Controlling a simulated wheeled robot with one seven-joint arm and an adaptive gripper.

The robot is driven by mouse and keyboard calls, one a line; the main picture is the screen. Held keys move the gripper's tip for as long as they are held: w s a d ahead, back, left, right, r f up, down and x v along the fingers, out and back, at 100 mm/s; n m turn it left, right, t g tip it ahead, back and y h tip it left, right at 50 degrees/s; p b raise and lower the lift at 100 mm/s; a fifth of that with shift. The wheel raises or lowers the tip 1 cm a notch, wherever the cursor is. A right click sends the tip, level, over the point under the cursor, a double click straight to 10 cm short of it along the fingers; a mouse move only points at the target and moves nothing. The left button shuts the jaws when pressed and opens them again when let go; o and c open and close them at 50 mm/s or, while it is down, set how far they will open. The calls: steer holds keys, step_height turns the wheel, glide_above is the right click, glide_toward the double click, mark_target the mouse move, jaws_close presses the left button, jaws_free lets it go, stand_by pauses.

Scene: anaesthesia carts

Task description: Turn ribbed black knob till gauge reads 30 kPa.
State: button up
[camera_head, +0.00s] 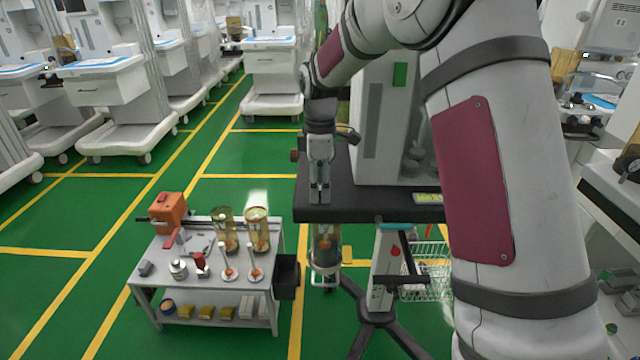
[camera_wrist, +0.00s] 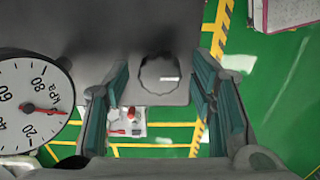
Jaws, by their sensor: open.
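The ribbed black knob (camera_wrist: 160,75) shows in the wrist view, round and dark on a dark grey body. My gripper (camera_wrist: 160,98) is open, with a teal-padded finger on each side of the knob and a gap to each side. I cannot tell whether the fingertips reach down around it. The white gauge (camera_wrist: 30,88) marked kPa is at the left edge, partly cut off. Its red needle points right, beyond the 20 mark; the exact reading is unclear. In the head view my gripper (camera_head: 320,188) points down at the black shelf's front edge; the knob and gauge are not discernible there.
The black shelf (camera_head: 370,205) belongs to a cart with a clear jar (camera_head: 326,252) hanging below. A grey table (camera_head: 205,285) with an orange box (camera_head: 168,212), jars and small parts stands to the left. Green floor between it and the white carts is open.

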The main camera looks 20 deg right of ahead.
steer(key=c, duration=1.1)
steer(key=shift+c, duration=0.2)
steer(key=shift+m, duration=0.3)
steer(key=m+p, duration=0.1)
steer(key=m, duration=0.2)
steer(key=shift+m+p, duration=0.3)
steer(key=shift+p, duration=0.1)
steer(key=m+p, duration=0.1)
steer(key=m, duration=0.2)
steer(key=shift+m, duration=0.3)
steer(key=m, duration=0.4)
steer(key=shift+p, duration=0.4)
steer(key=shift+m+p, duration=0.3)
steer(key=shift+m, duration=1.8)
